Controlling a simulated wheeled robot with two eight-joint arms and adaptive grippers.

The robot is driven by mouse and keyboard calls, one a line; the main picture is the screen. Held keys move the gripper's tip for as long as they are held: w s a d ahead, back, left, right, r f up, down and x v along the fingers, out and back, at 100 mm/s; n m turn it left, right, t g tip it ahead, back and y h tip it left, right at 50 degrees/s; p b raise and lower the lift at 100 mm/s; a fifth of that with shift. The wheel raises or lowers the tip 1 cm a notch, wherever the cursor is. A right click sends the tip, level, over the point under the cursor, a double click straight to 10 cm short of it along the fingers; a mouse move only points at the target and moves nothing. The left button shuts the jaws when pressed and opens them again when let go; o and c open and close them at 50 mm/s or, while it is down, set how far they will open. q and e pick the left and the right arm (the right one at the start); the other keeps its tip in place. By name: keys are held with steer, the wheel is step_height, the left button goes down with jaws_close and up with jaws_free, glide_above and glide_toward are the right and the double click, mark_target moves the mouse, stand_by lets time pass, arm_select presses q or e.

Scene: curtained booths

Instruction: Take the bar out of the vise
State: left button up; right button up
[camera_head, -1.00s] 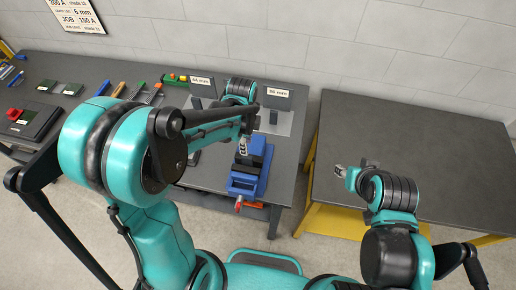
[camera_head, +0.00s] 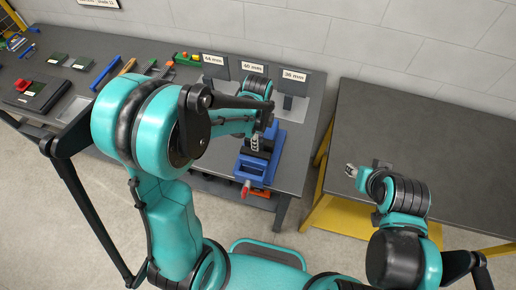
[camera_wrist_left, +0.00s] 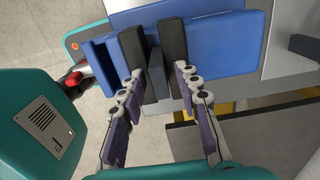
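The blue vise (camera_head: 252,168) stands on the dark workbench in the head view, partly covered by my left arm. In the left wrist view the vise (camera_wrist_left: 225,45) shows from above, with two dark jaws. A dark grey bar (camera_wrist_left: 157,72) stands between the jaws. My left gripper (camera_wrist_left: 160,69) is open, with one finger on each side of the bar and clear space on both sides. In the head view the left gripper (camera_head: 256,142) is over the vise. My right gripper (camera_head: 357,170) is small and far from the vise; its opening is unclear.
Behind the vise stand labelled holders, including a 44 mm one (camera_head: 213,68) and a 40 mm one (camera_head: 254,68). Several tools and a black box with a red knob (camera_head: 30,92) lie on the left of the bench. The right table (camera_head: 430,140) is bare.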

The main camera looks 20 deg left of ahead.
arm_select(q)
jaws_close()
steer(key=shift+r, duration=0.2)
steer(key=shift+r+p, duration=2.5)
steer(key=shift+r, duration=0.85)
